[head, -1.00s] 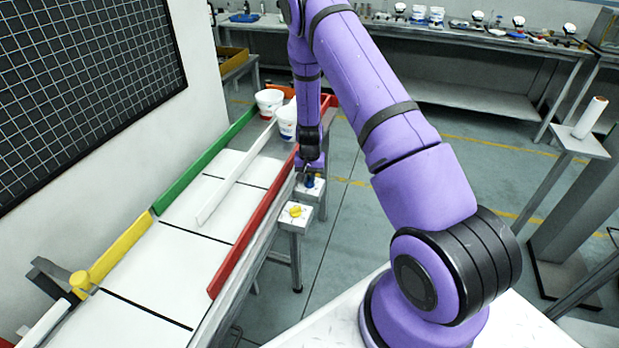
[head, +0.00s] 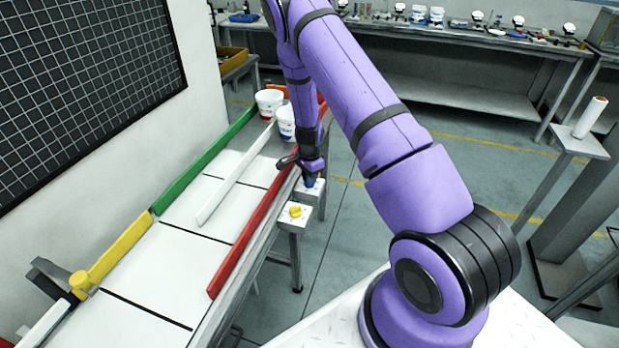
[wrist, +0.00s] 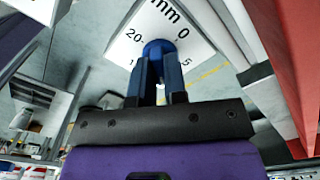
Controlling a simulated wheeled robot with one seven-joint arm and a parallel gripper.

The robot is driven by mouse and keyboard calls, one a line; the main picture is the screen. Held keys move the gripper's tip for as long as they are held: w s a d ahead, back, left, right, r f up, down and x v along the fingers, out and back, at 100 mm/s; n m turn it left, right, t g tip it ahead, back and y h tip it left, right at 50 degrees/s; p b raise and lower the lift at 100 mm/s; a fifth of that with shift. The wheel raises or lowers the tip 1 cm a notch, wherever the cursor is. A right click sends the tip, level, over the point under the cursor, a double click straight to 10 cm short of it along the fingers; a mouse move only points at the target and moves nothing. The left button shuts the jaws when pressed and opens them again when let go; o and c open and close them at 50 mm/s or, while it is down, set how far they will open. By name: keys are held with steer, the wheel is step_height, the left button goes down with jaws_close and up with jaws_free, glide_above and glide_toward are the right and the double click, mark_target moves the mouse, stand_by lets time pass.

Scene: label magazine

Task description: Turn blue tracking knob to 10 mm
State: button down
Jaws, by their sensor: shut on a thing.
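The blue knob (head: 309,184) stands on a small white dial plate beside the conveyor. It also shows in the wrist view (wrist: 160,46), between my two fingers. My gripper (head: 311,177) reaches down over the knob and is shut on it; its fingers show in the wrist view (wrist: 158,72). The dial plate (wrist: 183,22) carries the marks mm, 0, 5 and 20. The mark at the lower left is partly cut off behind the fingers. The knob's pointer is hidden, so I cannot tell its setting.
A yellow knob (head: 295,211) on a second white plate is just nearer. The red guide rail (head: 253,235) runs close to the left of the knobs. Two white buckets (head: 269,102) stand on the far conveyor end.

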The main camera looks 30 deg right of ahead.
steer(key=shift+m, duration=0.6)
steer(key=shift+a, duration=0.1)
steer(key=c, duration=1.2)
jaws_free()
steer(key=shift+o, duration=0.2)
step_height(320, 180, up, 11)
steer(key=shift+f, duration=0.15)
